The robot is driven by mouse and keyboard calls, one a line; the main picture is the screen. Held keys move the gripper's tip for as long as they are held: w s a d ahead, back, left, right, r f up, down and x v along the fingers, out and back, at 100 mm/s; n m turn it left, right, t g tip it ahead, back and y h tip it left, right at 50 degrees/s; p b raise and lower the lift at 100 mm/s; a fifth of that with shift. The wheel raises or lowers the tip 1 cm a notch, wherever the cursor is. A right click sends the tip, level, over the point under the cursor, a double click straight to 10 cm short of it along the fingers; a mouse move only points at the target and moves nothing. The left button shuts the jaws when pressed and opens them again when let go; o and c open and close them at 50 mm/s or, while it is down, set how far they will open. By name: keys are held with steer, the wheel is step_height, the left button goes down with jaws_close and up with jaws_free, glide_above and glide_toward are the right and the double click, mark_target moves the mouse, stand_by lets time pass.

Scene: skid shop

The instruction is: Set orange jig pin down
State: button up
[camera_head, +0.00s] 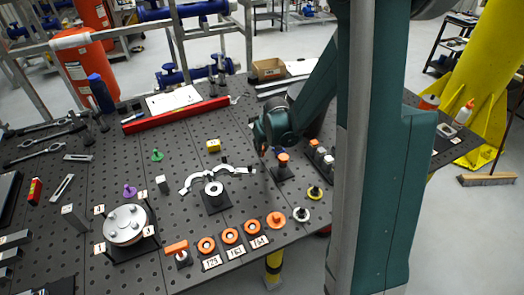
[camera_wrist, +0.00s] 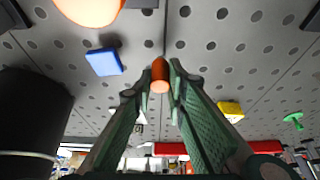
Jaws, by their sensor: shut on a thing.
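The orange jig pin (camera_wrist: 160,76) is held between the two green fingertips of my gripper (camera_wrist: 165,82) in the wrist view. One rounded end of it shows, and the fingers cover part of its sides. In the head view, my gripper (camera_head: 264,150) is low over the perforated table, behind and left of a black stand (camera_head: 284,172) with an orange-topped part (camera_head: 283,157). I cannot make out the held pin there, nor whether it touches the table.
A blue block (camera_wrist: 104,62) lies close beside my gripper. A yellow block (camera_head: 214,145), a silver curved bracket (camera_head: 204,176) and a green knob (camera_head: 156,155) are to the left. A red beam (camera_head: 176,114) lies behind. Bare table shows between these things.

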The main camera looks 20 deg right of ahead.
steer(key=shift+f, duration=0.6)
steer(key=shift+f, duration=0.2)
steer(key=o, duration=0.9)
steer(key=shift+r, duration=0.3)
steer(key=v, duration=1.1)
steer(key=shift+s+r+p, duration=0.25)
steer(key=shift+r+p, duration=0.1)
